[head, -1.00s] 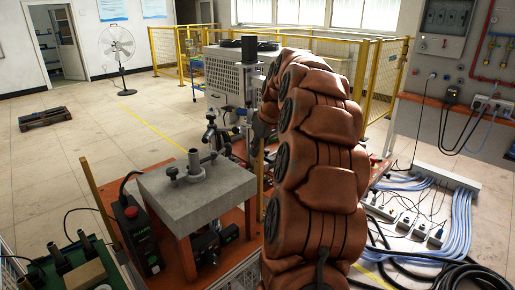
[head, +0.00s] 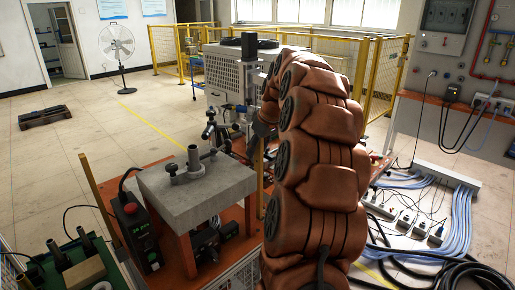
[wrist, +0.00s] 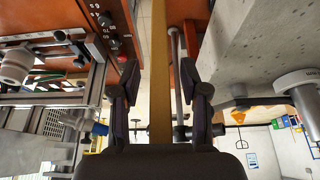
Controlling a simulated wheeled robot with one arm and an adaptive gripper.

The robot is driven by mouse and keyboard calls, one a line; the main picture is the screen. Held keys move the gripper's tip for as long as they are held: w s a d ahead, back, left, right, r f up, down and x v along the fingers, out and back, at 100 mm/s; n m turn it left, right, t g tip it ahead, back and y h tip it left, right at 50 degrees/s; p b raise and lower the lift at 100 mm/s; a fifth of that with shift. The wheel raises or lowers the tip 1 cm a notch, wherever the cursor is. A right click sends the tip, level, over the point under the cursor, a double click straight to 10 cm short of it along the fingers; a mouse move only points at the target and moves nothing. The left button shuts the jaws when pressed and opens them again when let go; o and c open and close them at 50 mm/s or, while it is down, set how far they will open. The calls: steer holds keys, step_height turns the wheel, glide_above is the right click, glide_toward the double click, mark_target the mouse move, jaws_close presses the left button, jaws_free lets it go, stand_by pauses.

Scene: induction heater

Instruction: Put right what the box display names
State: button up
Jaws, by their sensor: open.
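The box with a display is a black box (head: 133,238) with a red top button, on the orange bench left of the grey slab. Its display (head: 142,230) shows small green characters that I cannot read. My gripper, dark and partly hidden behind my arm in the head view, is near the far right of the slab. In the wrist view my gripper (wrist: 160,68) is open, with its fingers apart on either side of a yellow-brown upright bar (wrist: 160,40). I cannot tell if the bar lies between the fingers or beyond them. Nothing is clearly held.
A grey slab (head: 215,190) with a metal tube stands on the bench and shows at the wrist view's right (wrist: 285,40). A panel with knobs (wrist: 105,25) is at the wrist view's upper left. A grey machine (head: 220,75) stands behind. Cables (head: 455,220) cover the right floor.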

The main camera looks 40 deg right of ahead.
steer(key=v, duration=1.2)
steer(key=shift+a, duration=0.1)
stand_by(0.7)
steer(key=s+a+f+g, duration=0.1)
steer(key=a+f, duration=0.2)
steer(key=a, duration=0.5)
steer(key=s+a+f+n+g+y, duration=0.1)
steer(key=a+f, duration=0.1)
steer(key=a, duration=0.7)
steer(key=s+a+f+g, duration=0.1)
steer(key=s+a+f, duration=0.15)
steer(key=a, duration=0.55)
steer(key=s+a+f+g, duration=0.1)
steer(key=s+a+f, duration=0.3)
steer(key=s, duration=0.3)
steer(key=s+a+f+g, duration=0.1)
steer(key=s+a+f, duration=0.3)
steer(key=s, duration=0.3)
steer(key=s+a+f+g+h, duration=0.1)
steer(key=s+a+f, duration=0.3)
steer(key=s+f, duration=0.2)
steer(key=shift+s+a+m, duration=0.15)
steer(key=shift+s+m, duration=0.25)
steer(key=shift+s, duration=0.5)
steer(key=shift+f, duration=0.1)
steer(key=shift+c, duration=0.4)
